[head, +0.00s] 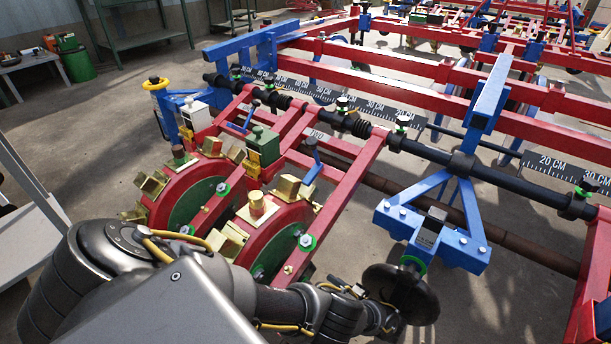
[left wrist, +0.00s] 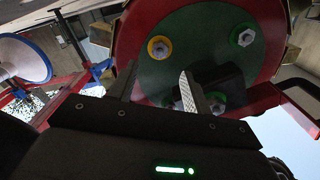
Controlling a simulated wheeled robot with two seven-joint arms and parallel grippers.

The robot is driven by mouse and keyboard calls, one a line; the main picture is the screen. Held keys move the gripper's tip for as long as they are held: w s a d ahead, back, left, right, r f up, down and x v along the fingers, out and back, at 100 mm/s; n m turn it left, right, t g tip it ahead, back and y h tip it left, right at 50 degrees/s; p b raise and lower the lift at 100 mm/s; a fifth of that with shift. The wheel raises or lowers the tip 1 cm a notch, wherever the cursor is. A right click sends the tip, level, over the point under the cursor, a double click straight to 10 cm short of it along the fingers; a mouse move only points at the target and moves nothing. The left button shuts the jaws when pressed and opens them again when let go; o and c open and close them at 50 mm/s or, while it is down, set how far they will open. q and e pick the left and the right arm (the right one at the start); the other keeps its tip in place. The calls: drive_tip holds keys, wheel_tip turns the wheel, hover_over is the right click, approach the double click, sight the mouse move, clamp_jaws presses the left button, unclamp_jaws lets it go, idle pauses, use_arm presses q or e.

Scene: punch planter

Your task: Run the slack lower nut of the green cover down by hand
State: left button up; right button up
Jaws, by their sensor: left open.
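The green cover (left wrist: 195,62) is the round face of a red-rimmed wheel in the left wrist view. A nut with a yellow ring (left wrist: 159,47) sits on it, just beyond and between the fingertips of my left gripper (left wrist: 158,76). A nut with a green ring (left wrist: 242,36) is to the right, and another green-ringed nut (left wrist: 216,98) is partly hidden near the right finger. My left gripper is open with nothing between its fingers. In the head view two red wheels with green faces (head: 188,212) stand behind my left arm, which hides their lower parts. My right gripper is not in view.
Brass-coloured blocks (head: 257,202) ring the wheels. Red and blue frame bars (head: 345,165) and a black toolbar (head: 430,150) lie close by. A dark disc (head: 402,292) hangs near my forearm.

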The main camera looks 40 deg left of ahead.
use_arm(q)
drive_tip(key=s+a+p, duration=0.1)
drive_tip(key=a, duration=0.8)
drive_tip(key=shift+a, duration=0.15)
drive_tip(key=c, duration=1)
